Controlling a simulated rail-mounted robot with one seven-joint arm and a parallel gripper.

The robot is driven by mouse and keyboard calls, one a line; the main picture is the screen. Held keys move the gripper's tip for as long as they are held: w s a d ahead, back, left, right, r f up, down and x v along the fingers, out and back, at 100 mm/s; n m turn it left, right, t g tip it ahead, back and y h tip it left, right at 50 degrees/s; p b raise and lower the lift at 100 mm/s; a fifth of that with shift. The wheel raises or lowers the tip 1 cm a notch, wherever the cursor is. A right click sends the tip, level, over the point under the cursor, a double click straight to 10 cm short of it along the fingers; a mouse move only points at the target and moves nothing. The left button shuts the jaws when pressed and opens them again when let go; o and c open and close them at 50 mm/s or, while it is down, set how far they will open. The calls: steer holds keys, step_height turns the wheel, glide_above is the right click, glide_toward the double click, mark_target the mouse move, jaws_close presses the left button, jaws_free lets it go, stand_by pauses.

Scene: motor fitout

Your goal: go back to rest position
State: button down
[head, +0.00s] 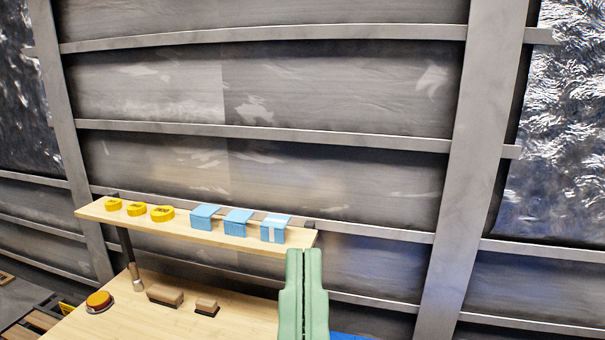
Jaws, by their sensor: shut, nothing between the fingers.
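My gripper (304,254) shows at the bottom of the head view, right of the middle. Its two pale green fingers point up in the picture and lie side by side, with only a thin dark line between them. It is shut and empty. Its tips overlap the right end of the wooden shelf (185,228) in the picture; I cannot tell how far apart they are in depth. The rest of my arm is out of view below.
Several yellow round pieces (137,209) and blue blocks (238,222) stand on the shelf. Below, a wooden table (235,295) carries a yellow-topped round button (98,300) and two brown-topped blocks (165,295). Behind is a ribbed grey wall (330,85). Something blue (348,336) shows beside my gripper.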

step_height(320, 180, up, 28)
steer(key=p, duration=2.4)
steer(key=shift+a+r, duration=0.15)
steer(key=shift+a, duration=0.15)
